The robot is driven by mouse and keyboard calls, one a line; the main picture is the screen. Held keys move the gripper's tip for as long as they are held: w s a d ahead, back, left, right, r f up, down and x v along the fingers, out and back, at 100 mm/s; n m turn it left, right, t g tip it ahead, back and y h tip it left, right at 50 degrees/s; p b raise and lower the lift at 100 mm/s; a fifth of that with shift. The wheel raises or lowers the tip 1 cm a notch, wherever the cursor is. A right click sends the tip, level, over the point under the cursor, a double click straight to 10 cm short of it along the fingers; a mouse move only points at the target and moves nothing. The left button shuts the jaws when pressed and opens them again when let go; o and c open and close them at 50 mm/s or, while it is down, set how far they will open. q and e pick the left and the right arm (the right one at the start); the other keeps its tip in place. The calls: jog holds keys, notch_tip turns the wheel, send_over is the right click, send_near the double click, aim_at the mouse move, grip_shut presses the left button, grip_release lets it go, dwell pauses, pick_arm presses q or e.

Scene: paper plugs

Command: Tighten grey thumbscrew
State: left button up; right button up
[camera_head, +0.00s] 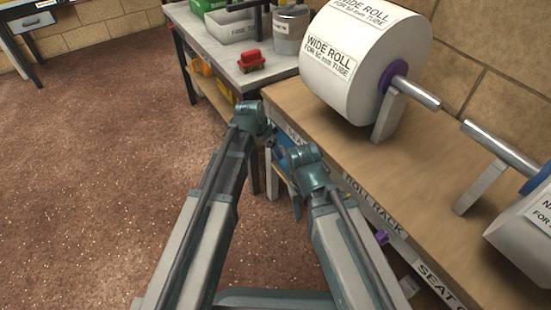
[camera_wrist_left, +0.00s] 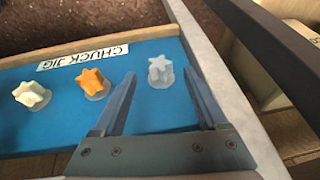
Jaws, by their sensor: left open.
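The grey thumbscrew (camera_wrist_left: 160,68) is a pale star-shaped knob on a round base, on the blue chuck jig (camera_wrist_left: 60,133). My left gripper (camera_wrist_left: 160,76) is open in the left wrist view, with its fingertips on either side of the grey thumbscrew's line. I see no clear contact, and the height gap is hard to judge. In the head view my left arm's end (camera_head: 254,116) reaches down beside the bench; the knobs are hidden there. My right arm's end (camera_head: 305,165) is close by; its fingers are too unclear to read.
An orange knob (camera_wrist_left: 91,82) and a cream knob (camera_wrist_left: 32,95) sit left of the grey one. The jig has a wooden rim. The roll rack bench (camera_head: 330,130) carries a wide roll (camera_head: 365,60). A red object (camera_head: 251,61) lies on the grey bench.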

pick_arm(q)
jog(key=b+x, duration=0.2)
jog(key=x, duration=0.1)
jog(key=shift+f, duration=0.15)
pick_arm(e)
notch_tip(320, 180, down, 3)
pick_arm(q)
jog(key=shift+c, duration=0.2)
grip_shut()
